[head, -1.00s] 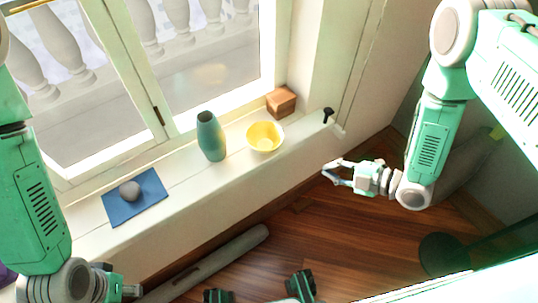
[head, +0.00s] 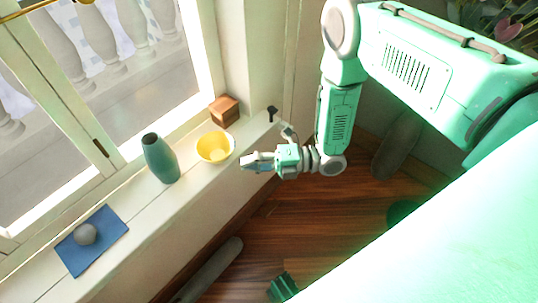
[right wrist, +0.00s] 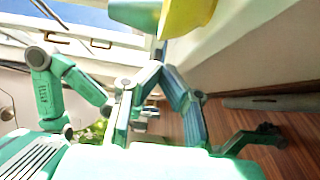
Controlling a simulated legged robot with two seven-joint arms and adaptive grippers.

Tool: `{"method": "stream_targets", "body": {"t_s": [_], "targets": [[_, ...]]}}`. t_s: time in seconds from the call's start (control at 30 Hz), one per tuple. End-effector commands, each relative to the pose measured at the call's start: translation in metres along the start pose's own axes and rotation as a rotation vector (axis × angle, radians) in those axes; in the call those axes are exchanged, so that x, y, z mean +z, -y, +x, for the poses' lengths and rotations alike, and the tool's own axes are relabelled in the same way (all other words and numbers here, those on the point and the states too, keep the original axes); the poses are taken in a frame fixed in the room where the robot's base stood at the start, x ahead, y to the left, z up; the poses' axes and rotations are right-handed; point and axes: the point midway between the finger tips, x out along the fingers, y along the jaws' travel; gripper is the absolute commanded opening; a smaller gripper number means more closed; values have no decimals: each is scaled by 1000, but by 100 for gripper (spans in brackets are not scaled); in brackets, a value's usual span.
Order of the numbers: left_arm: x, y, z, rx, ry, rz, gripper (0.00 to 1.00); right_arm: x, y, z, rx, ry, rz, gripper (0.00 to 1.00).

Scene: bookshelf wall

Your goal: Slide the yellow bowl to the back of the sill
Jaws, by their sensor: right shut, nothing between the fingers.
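The yellow bowl (head: 215,148) stands upright on the white sill (head: 190,200), between the teal vase and the wooden block. It also shows at the top of the right wrist view (right wrist: 186,14). My right gripper (head: 246,163) is shut and empty, just right of the bowl near the sill's front edge. Its fingertips point at the bowl's near right side; I cannot tell whether they touch it. In the right wrist view its fingers (right wrist: 158,72) come together below the bowl.
A teal vase (head: 160,158) stands left of the bowl. A wooden block (head: 224,110) sits behind it, by the wall corner. A black handle-like item (head: 272,113) is at the sill's right end. A grey stone (head: 85,234) lies on a blue mat (head: 105,242) far left.

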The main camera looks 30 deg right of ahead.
Motion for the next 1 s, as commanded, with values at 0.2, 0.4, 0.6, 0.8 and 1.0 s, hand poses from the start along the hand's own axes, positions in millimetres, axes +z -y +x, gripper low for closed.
{"method": "stream_targets", "body": {"t_s": [0.2, 0.4, 0.6, 0.8, 1.0], "targets": [[0, 0, 6, 0, 0, 0, 40, 22, 1, 17, 0, 3, -5, 0], [1, 0, 7, 0, 1, 0, 40, 26, 0, 21, -1, 3, -3, 0], [1, 0, 7, 0, 1, 0, 40, 26, 0, 22, -1, 3, -3, 0], [1, 0, 17, 0, 0, 0, 40, 40, 2, 36, 1, 0, -9, 0], [2, 0, 34, 0, 1, 0, 40, 68, 3, 63, -1, 1, -7, 0]]}}
